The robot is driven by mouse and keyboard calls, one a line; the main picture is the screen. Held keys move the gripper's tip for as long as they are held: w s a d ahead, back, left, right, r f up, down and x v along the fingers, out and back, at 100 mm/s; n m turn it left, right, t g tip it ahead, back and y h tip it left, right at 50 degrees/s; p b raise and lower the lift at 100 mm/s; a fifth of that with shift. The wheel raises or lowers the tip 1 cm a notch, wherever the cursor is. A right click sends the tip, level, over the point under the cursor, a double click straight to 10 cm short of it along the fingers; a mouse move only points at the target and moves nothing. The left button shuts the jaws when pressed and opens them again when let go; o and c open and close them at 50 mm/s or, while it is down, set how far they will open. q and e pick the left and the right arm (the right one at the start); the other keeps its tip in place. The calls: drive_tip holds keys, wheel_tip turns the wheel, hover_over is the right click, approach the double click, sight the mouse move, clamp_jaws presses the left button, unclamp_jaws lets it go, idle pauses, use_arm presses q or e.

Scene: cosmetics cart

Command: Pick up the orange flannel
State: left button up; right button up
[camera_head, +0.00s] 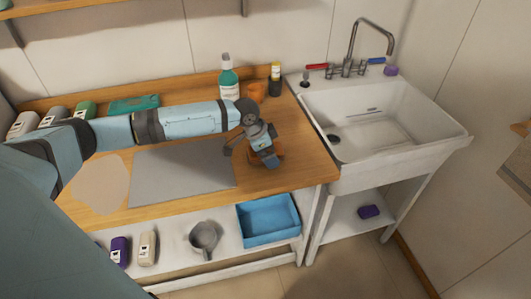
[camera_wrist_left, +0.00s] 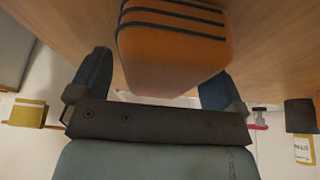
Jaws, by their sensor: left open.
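The orange flannel (camera_wrist_left: 175,50) is a thick folded bundle with dark stripes, between and beyond the two fingers in the left wrist view. In the head view only parts of the orange flannel (camera_head: 280,154) show behind my left gripper (camera_head: 264,158), near the right front of the wooden counter. My left gripper (camera_wrist_left: 154,78) is open, with one dark finger on each side of the flannel. Small gaps show beside it, and I cannot tell whether either finger touches. My right gripper is not in view.
A grey mat (camera_head: 180,175) lies left of the gripper. A white sink (camera_head: 375,115) is at right. A blue tray (camera_head: 268,220) sits on the shelf below.

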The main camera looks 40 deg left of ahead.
use_arm(q)
drive_tip(key=shift+f, duration=0.1)
drive_tip(key=c, duration=1)
wheel_tip(320, 180, up, 20)
drive_tip(key=shift+r, duration=0.15)
drive_tip(key=o, duration=0.3)
drive_tip(key=shift+c, duration=1.1)
